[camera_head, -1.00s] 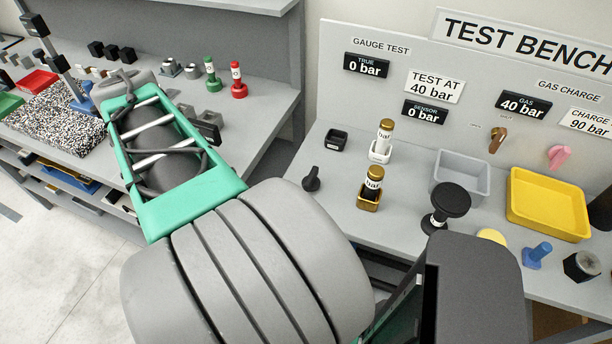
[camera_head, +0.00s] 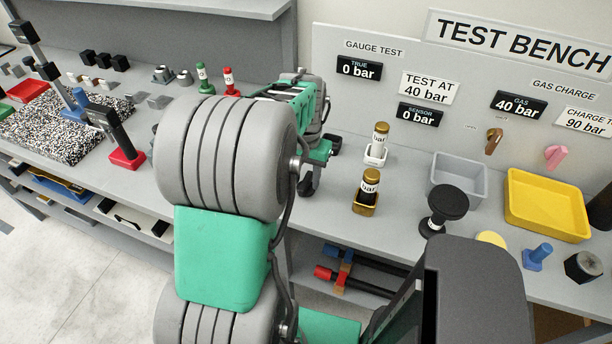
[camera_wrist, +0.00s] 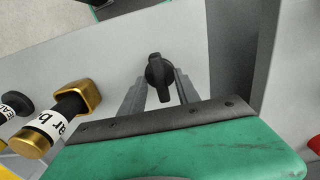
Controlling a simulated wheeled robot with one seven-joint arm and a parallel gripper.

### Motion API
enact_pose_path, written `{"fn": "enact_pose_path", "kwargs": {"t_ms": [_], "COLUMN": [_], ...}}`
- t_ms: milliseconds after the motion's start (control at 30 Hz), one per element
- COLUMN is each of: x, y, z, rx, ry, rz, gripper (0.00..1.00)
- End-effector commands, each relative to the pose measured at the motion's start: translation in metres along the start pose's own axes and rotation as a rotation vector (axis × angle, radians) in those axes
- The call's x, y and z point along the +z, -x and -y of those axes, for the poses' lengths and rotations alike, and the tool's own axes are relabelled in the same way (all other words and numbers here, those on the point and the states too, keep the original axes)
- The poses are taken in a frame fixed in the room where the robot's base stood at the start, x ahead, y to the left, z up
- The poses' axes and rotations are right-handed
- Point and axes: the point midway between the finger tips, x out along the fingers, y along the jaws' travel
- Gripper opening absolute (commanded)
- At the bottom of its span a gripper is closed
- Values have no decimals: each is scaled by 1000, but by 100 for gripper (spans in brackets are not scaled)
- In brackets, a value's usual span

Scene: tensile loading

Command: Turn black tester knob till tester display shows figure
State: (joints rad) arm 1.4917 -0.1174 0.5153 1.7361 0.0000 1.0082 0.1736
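The black tester knob (camera_wrist: 158,78) shows in the wrist view, standing on the grey bench top between my gripper's two fingers. My gripper (camera_wrist: 158,84) is open, with a finger on each side of the knob and small gaps visible. In the head view my gripper (camera_head: 316,160) is over the knob's place at the bench's left end, and the knob (camera_head: 307,186) is largely hidden. The true display (camera_head: 359,68) reads 0 bar, and the sensor display (camera_head: 420,114) reads 0 bar. A white sign (camera_head: 429,87) says test at 40 bar.
A gold-capped gauge in a white holder (camera_head: 376,155) and another in a gold holder (camera_head: 366,205) stand right of my gripper. A grey tray (camera_head: 458,178), yellow tray (camera_head: 545,205) and black round-topped part (camera_head: 447,202) are farther right. The gas display (camera_head: 519,104) reads 40 bar.

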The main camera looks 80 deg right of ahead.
Motion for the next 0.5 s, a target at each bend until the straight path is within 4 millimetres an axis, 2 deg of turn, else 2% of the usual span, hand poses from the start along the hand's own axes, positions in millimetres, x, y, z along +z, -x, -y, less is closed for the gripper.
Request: {"fn": "enact_pose_path", "kwargs": {"t_ms": [233, 500], "x": [0, 0], "y": [-3, -2], "z": [0, 0], "rx": [0, 0], "ry": [1, 1], "rz": [-1, -1], "gripper": [38, 17]}}
